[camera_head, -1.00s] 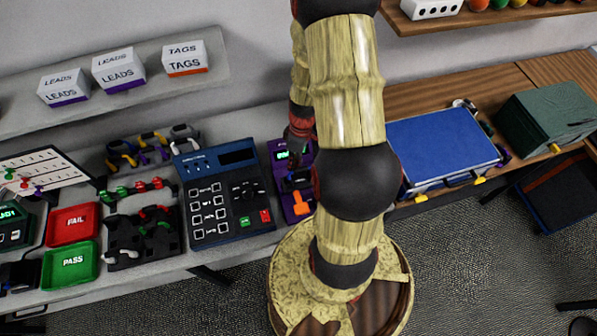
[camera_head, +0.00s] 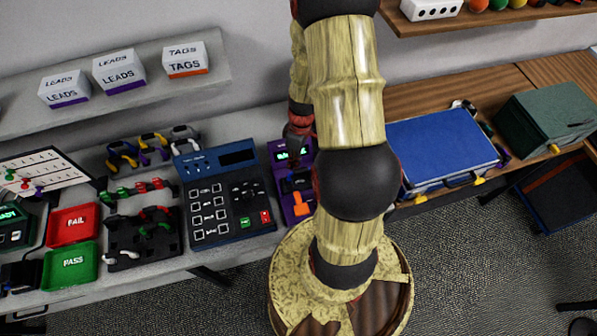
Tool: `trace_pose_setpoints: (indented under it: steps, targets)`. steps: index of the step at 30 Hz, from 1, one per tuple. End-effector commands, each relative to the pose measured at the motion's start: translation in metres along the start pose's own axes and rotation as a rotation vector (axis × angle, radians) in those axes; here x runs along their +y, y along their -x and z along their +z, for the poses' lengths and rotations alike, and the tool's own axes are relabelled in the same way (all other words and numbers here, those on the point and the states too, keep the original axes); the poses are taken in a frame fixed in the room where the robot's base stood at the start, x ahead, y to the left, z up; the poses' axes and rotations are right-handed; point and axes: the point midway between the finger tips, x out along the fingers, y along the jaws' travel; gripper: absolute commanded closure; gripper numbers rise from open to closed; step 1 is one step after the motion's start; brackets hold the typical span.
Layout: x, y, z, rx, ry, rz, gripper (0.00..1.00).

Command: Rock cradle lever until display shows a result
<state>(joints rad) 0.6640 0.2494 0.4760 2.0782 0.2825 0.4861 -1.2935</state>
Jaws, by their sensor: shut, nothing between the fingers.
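A purple device (camera_head: 281,181) stands on the grey bench, just left of my arm. It has a small dark display with green characters (camera_head: 282,156), too small to read, and an orange lever-like part (camera_head: 302,204) at its front. My gripper (camera_head: 293,150) is shut and empty. It is above the back of this device, over its display area and behind the orange part. The arm hides the device's right side, and my fingertips are hard to make out. I cannot tell whether they touch the device.
Left of it stands a blue tester (camera_head: 225,222) with buttons and a dark screen. Further left are a black cable fixture (camera_head: 125,250), a red FAIL tray (camera_head: 73,225) and a green PASS tray (camera_head: 70,264). A blue case (camera_head: 440,143) lies right of my arm.

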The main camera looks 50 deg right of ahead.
Motion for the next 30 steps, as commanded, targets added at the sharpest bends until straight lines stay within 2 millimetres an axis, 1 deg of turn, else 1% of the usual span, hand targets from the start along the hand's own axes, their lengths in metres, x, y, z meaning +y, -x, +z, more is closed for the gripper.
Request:
trace_pose_setpoints:
  steps: [6, 18, 30]
  targets:
    - [0.005, 0.007, -0.005, 0.0, -0.001, 0.0, 1.0]
    - [0.006, 0.009, -0.007, 0.0, -0.001, 0.0, 1.0]
    - [0.023, 0.033, -0.024, 0.001, 0.0, 0.002, 1.0]
